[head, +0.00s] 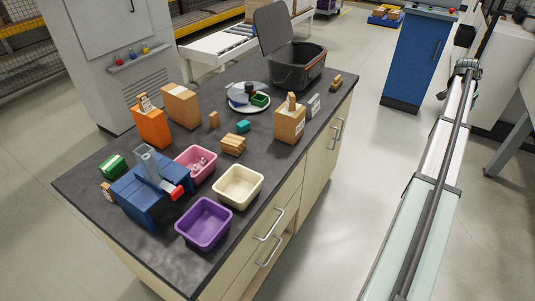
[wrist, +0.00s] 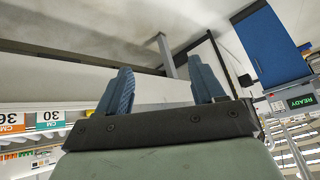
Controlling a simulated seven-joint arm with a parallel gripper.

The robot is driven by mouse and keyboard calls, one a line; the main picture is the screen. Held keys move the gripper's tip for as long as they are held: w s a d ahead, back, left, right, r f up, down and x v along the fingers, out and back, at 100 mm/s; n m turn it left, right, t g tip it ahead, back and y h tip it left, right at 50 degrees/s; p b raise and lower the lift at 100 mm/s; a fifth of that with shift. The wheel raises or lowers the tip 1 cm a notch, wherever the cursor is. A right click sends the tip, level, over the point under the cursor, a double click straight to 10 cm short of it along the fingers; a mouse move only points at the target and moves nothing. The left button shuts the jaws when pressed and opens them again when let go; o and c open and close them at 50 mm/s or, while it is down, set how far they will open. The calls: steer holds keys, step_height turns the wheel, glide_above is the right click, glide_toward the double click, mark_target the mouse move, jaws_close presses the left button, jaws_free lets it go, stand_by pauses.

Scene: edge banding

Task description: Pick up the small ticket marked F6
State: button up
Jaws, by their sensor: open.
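I cannot make out any ticket marked F6; no lettering is readable in the head view. Small pale labels show there: a tag on the orange box (head: 151,127), one on the cardboard box (head: 288,124) at the right, and a small tan labelled piece (head: 107,191) beside the blue clamp-like device (head: 147,194). Any of these could bear a marking I cannot read. My gripper (wrist: 162,76) shows only in the wrist view, its two blue ribbed fingers apart with nothing between them. It points at floor and shop furniture, away from the worktop.
The dark worktop (head: 110,237) holds a purple bin (head: 204,224), cream bin (head: 238,187), pink bin (head: 196,163), a white plate (head: 262,107) with items and a black open-lidded bin (head: 299,68).

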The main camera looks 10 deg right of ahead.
step_height(320, 180, up, 8)
steer(key=d+m, duration=0.1)
steer(key=d, duration=0.1)
steer(key=w+a+r+t, duration=0.1)
steer(key=w+a+r, duration=0.1)
steer(key=w+a, duration=0.8)
steer(key=w+a+f+n+y, duration=0.1)
steer(key=w+a+f, duration=0.1)
steer(key=w+a, duration=0.8)
steer(key=w+a+f+n+y, duration=0.1)
steer(key=w+a, duration=0.3)
steer(key=a, duration=1.1)
steer(key=w+a+f+n+y, duration=0.1)
steer(key=w+a, duration=0.1)
steer(key=a, duration=1.2)
steer(key=w+a+f+n+y, duration=0.1)
steer(key=w+a+f+y, duration=0.15)
steer(key=a, duration=1.25)
steer(key=s+a+n, duration=0.1)
steer(key=a, duration=1.7)
steer(key=n+g+y, duration=0.1)
steer(key=n+g, duration=0.2)
steer(key=n, duration=0.2)
glide_above(106, 185)
step_height(106, 185, down, 5)
step_height(106, 185, down, 13)
steer(key=shift+r, duration=0.1)
steer(key=c, duration=1)
